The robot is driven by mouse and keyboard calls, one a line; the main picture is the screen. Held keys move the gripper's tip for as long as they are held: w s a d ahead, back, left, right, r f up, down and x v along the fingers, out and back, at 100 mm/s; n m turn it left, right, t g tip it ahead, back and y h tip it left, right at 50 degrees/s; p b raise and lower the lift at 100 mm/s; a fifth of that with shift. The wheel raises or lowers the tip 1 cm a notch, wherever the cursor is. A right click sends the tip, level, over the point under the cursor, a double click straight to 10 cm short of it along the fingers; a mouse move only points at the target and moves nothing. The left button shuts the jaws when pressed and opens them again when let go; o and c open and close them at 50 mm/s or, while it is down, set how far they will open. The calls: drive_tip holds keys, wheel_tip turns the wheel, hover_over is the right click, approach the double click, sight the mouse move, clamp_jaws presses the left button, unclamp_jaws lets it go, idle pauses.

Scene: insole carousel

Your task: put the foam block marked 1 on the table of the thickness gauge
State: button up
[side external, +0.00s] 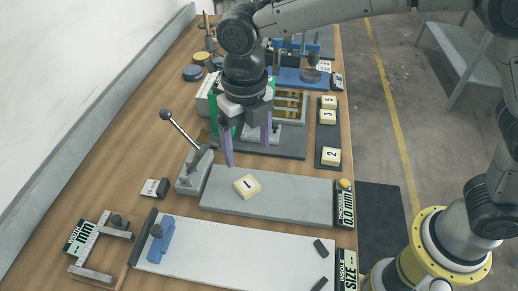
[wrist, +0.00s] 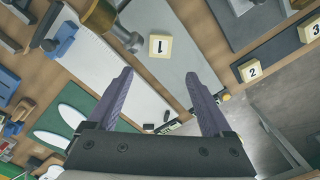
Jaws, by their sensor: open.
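The cream foam block marked 1 (side external: 247,186) lies flat on a long grey plate (side external: 290,197) near its left end; it also shows in the wrist view (wrist: 160,47). A lever (side external: 180,130) with a dark knob stands at the plate's left end, and a 0.0 mm label (side external: 346,205) is at its right end. I take this to be the thickness gauge, though no name on it is readable. My gripper (side external: 248,153), with purple fingers, is open and empty above and behind the block. In the wrist view its fingertips (wrist: 159,76) are apart, with the block beyond them.
Blocks 2 (side external: 330,156), 5 and another sit on dark trays at the right table edge. A white measuring board (side external: 240,250) with a blue slider (side external: 155,241) lies in front. The raised lever is close left of my gripper. The grey plate right of the block is clear.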

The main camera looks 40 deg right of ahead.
drive_tip(key=shift+r, duration=0.15)
drive_tip(key=s+d+r+m+t+y, duration=0.1)
drive_tip(key=s+d+r+m, duration=0.25)
drive_tip(key=d+m, duration=0.45)
drive_tip(key=s+d+r+m+t, duration=0.25)
drive_tip(key=d+r+m, duration=0.25)
drive_tip(key=d+m, duration=0.4)
drive_tip(key=s+d+f+m+t, duration=0.1)
drive_tip(key=s+d+m, duration=0.4)
drive_tip(key=m, duration=0.4)
drive_tip(key=s+d+f+m+t+h, duration=0.1)
drive_tip(key=s+d+f+m, duration=0.1)
drive_tip(key=s+d+m, duration=0.3)
drive_tip(key=s+m, duration=0.3)
drive_tip(key=m, duration=0.2)
